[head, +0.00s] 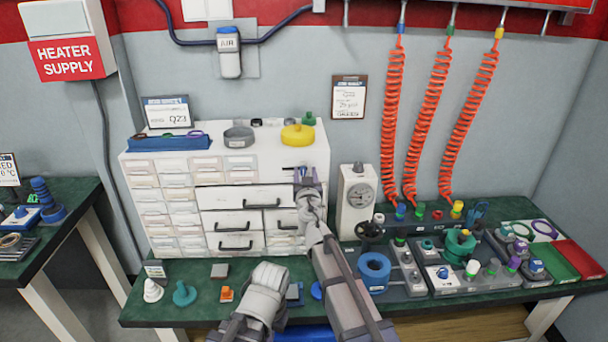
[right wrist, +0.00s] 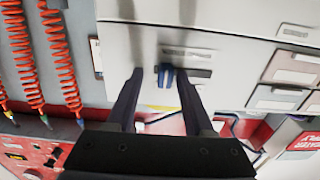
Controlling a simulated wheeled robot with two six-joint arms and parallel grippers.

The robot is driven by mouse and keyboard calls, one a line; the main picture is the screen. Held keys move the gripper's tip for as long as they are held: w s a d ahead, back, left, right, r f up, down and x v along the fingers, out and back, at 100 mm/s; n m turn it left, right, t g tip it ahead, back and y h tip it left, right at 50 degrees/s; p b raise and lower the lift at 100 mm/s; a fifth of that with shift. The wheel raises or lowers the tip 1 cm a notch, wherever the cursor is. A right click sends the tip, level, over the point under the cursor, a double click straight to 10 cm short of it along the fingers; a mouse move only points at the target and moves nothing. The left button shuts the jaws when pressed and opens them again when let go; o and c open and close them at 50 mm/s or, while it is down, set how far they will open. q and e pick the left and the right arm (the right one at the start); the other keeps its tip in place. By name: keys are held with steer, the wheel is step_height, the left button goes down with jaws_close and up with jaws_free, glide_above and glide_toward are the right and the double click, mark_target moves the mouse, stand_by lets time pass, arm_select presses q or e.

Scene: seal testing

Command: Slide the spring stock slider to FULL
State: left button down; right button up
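The slider has a small blue knob (right wrist: 165,76) in a dark horizontal slot (right wrist: 196,73) on the white drawer cabinet (head: 255,170). In the right wrist view a narrow label strip lies along the slot; its lettering is too small to read. My right gripper (head: 306,174) is at the cabinet's upper right front. In the right wrist view my right gripper (right wrist: 159,82) is open, its two dark fingers on either side of the knob with gaps showing. In the head view the gripper hides the slider. A grey link of my left arm shows low in the middle; its gripper is not visible.
A yellow round container (head: 298,135), a grey round container (head: 238,138) and a blue tray (head: 169,143) sit on the cabinet. A dial gauge box (head: 357,198) stands close to its right. Orange coiled hoses (head: 392,120) hang further right. Small parts crowd the green bench.

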steer(key=shift+a, duration=0.1)
steer(key=s, duration=0.7)
steer(key=shift+s, duration=0.4)
